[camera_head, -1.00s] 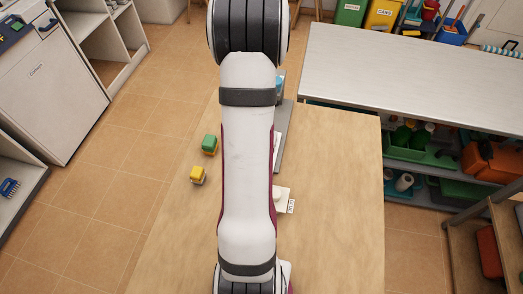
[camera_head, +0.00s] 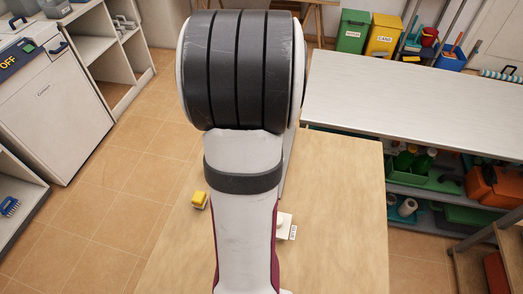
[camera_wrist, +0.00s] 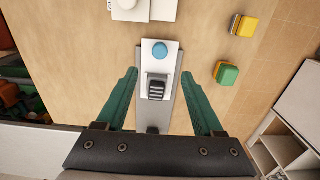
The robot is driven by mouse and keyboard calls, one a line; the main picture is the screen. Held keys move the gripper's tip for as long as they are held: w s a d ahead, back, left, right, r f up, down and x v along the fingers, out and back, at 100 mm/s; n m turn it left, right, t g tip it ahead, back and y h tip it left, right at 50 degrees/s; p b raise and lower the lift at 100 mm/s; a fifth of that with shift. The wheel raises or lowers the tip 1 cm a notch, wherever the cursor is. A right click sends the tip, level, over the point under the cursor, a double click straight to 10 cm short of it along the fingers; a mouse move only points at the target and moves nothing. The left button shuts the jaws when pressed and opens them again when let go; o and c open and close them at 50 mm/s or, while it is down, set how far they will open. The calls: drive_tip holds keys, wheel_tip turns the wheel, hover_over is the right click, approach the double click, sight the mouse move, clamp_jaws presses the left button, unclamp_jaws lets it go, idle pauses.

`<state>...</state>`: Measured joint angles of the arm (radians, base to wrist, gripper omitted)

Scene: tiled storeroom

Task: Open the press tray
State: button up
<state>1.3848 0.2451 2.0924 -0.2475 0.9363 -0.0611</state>
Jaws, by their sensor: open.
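A long grey unit (camera_wrist: 165,116) lies on the wooden table in the wrist view. Its white end part carries a round blue button (camera_wrist: 160,51) and a dark ridged piece (camera_wrist: 157,90). I cannot tell for certain which part is the press tray. My gripper (camera_wrist: 160,74) is open and empty, its two green fingers on either side of the unit, with the ridged piece between them in the picture. I cannot tell its height above the unit. In the head view my arm hides the gripper and most of the unit.
A white box (camera_head: 285,229) with a round knob stands on the table (camera_head: 335,215). A metal bench (camera_head: 415,100) adjoins the table; the table's right side is clear.

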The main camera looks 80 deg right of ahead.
wheel_tip(320, 180, up, 4)
drive_tip(key=shift+r, duration=0.2)
drive_tip(key=w+a+r+n+h, duration=0.1)
drive_tip(key=w+a+r+n, duration=0.1)
drive_tip(key=w+a+n, duration=0.55)
drive_tip(key=w+a+r+n+h, duration=0.1)
drive_tip(key=w+a+r+n, duration=0.3)
drive_tip(key=a, duration=0.6)
drive_tip(key=s+a+f+y, duration=0.1)
drive_tip(key=s+a+y, duration=0.1)
drive_tip(key=a, duration=0.7)
drive_tip(key=s+a+f+y, duration=0.1)
drive_tip(key=s+a+f, duration=0.1)
drive_tip(key=a, duration=0.7)
drive_tip(key=shift+s+n+y, duration=0.35)
drive_tip(key=shift+n+y, duration=0.05)
drive_tip(key=shift+n, duration=0.05)
